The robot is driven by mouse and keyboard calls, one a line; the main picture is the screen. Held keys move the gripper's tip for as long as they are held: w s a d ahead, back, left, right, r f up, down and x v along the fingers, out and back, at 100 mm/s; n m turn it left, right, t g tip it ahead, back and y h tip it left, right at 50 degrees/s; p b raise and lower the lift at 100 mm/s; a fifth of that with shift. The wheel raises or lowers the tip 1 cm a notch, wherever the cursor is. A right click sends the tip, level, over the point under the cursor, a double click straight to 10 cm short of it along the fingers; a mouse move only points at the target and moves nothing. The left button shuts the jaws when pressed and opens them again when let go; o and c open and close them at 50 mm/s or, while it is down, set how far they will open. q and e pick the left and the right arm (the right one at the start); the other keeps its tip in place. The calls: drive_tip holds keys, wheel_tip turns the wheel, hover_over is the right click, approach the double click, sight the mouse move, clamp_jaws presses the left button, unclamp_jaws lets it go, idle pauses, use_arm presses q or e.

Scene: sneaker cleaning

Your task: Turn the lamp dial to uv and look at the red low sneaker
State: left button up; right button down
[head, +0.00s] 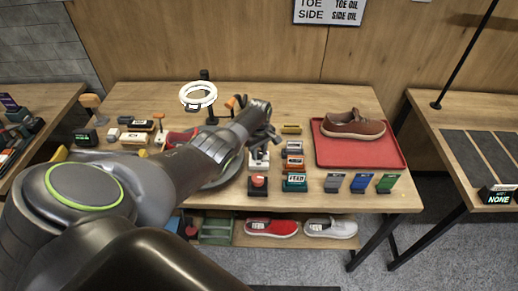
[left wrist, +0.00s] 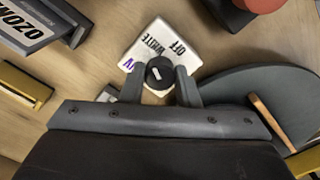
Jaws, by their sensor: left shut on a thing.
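The lamp dial is a black knob (left wrist: 160,73) on a white plate (left wrist: 137,50) marked OFF, WHITE and a purple UV, partly covered. My left gripper (left wrist: 174,88) has its fingers on either side of the knob, shut on it. A short white mark shows on the knob; I cannot tell which label it points to. In the head view the left gripper (head: 264,138) is over the white dial box (head: 259,159). The ring lamp (head: 198,96) stands at the back. A red shoe (head: 180,137) on the table is mostly hidden behind my arm. My right gripper is out of view.
A brown shoe (head: 352,125) sits on a red tray (head: 363,158) at the right. Small labelled boxes and colored cards (head: 361,182) stand near the front edge. A red sneaker (head: 272,228) and a grey shoe (head: 330,227) are on the lower shelf.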

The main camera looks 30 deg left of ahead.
use_arm(q)
drive_tip(key=n, duration=0.2)
drive_tip(key=n+p, duration=0.1)
drive_tip(key=n, duration=0.2)
drive_tip(key=shift+w+r+n, duration=0.1)
drive_tip(key=shift+r+n, duration=0.1)
drive_tip(key=shift+n, duration=0.1)
drive_tip(key=n+p, duration=0.1)
drive_tip(key=n, duration=0.4)
idle(0.5)
drive_tip(key=o, duration=1)
drive_tip(key=shift+f, duration=0.1)
